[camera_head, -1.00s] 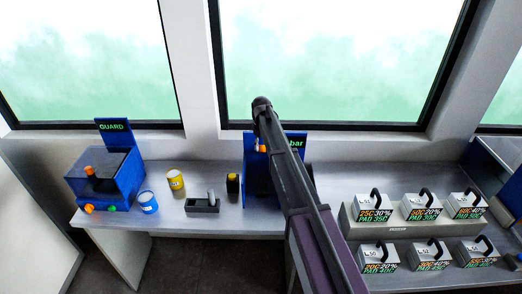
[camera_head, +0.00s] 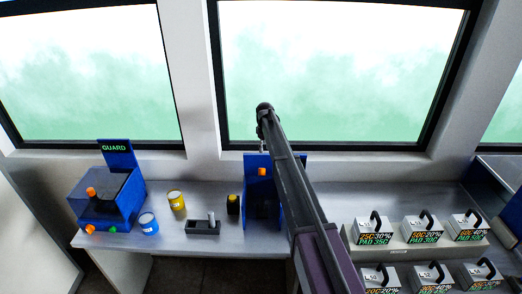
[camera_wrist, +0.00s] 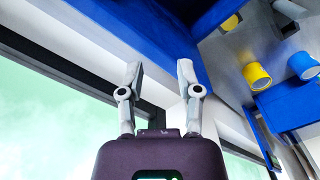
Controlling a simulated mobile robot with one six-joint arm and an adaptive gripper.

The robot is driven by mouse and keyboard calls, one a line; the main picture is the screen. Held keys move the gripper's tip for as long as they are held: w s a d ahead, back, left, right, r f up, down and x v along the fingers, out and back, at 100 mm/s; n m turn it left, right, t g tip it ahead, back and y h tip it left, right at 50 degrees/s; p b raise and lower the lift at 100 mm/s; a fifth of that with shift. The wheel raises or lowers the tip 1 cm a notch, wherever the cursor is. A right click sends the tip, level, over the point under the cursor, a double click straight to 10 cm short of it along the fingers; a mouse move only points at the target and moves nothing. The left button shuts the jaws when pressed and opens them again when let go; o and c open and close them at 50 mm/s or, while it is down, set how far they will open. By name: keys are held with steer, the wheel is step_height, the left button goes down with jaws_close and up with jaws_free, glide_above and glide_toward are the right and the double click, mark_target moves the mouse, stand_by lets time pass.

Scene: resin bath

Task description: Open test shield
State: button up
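A blue station (camera_head: 257,160) stands on the bench in the middle, with an orange knob (camera_head: 262,172) on its front. My arm crosses in front and hides much of it, so I cannot make out its shield. At the left is a blue box (camera_head: 133,205) marked GUARD, with a dark see-through cover (camera_head: 104,187) that looks closed and an orange knob (camera_head: 91,191). My gripper (camera_wrist: 161,80) is open and empty in the wrist view. A blue panel (camera_wrist: 130,18) lies beyond its fingertips; I see no contact.
A yellow cup (camera_head: 176,201), a blue cup (camera_head: 148,224), a grey holder (camera_head: 203,228) and a small black-and-yellow item (camera_head: 233,204) stand between the stations. Several handled blocks (camera_head: 375,228) sit on a rack at the right. The window frame (camera_head: 330,147) is close behind the arm.

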steer(key=shift+o, duration=0.9)
steer(key=shift+s+a, duration=0.1)
steer(key=shift+a, duration=0.3)
steer(key=s+f+b, duration=0.1)
steer(key=s, duration=0.2)
steer(key=s+f, duration=0.1)
steer(key=s, duration=0.2)
steer(key=s+b, duration=0.1)
steer(key=s, duration=0.2)
steer(key=shift+s+a+f+b, duration=0.35)
steer(key=shift+s+f, duration=0.05)
steer(key=s+f+b, duration=0.5)
step_height(320, 180, up, 8)
steer(key=p, duration=0.8)
glide_above(262, 184)
steer(key=shift+f, duration=0.2)
steer(key=s+d+f+m+b, duration=0.2)
steer(key=s+d+f+b, duration=0.2)
steer(key=s, duration=0.2)
steer(key=s+d+f+m+b, duration=0.1)
steer(key=s+d+f+b, duration=0.2)
steer(key=s, duration=0.3)
steer(key=shift+s+d+f+m+b, duration=0.2)
steer(key=shift+d+f+m+b, duration=0.2)
steer(key=shift+b, duration=0.2)
